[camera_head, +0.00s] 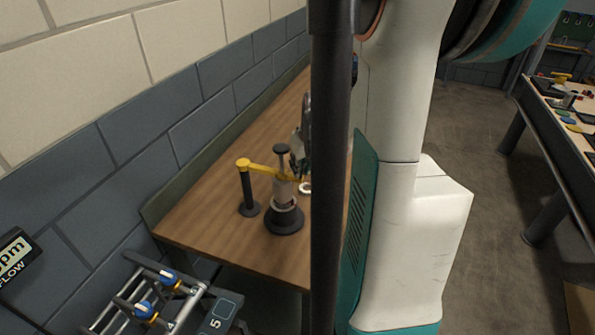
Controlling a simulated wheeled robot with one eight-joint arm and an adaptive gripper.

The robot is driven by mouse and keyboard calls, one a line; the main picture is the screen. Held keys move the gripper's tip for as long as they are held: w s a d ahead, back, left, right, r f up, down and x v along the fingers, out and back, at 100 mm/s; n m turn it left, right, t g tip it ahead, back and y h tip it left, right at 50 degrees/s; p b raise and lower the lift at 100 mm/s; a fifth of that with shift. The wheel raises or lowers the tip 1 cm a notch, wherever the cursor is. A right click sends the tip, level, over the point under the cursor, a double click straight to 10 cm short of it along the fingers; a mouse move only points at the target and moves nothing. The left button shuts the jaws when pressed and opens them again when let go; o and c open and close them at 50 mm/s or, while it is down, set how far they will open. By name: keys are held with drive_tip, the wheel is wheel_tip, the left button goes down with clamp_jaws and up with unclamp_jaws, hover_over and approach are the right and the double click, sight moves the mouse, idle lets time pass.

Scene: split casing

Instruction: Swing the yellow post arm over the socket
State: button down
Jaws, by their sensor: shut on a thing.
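The yellow post arm (262,169) reaches right from the top of a dark post (248,192) on the wooden table. Its right part passes at the pale upright piece with a black knob (282,149). The socket seems to be the round piece on a wide black base (285,222), below this pale piece. My gripper (298,165) is just right of the knob, close to the arm's right end. It looks shut at the arm's end, but its fingertips are small and partly hidden, so the exact contact is unclear.
A dark vertical pole (330,200) blocks part of the table. A small white ring (305,188) lies just left of it. The wooden table (195,218) is clear at its front left.

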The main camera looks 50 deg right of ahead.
drive_tip(key=shift+d, duration=0.15)
idle(0.3)
drive_tip(key=c, duration=1.5)
unclamp_jaws()
drive_tip(key=shift+w+d, duration=0.1)
drive_tip(key=shift+d, duration=0.05)
drive_tip(key=shift+r, duration=0.1)
drive_tip(key=shift+v, duration=3.7)
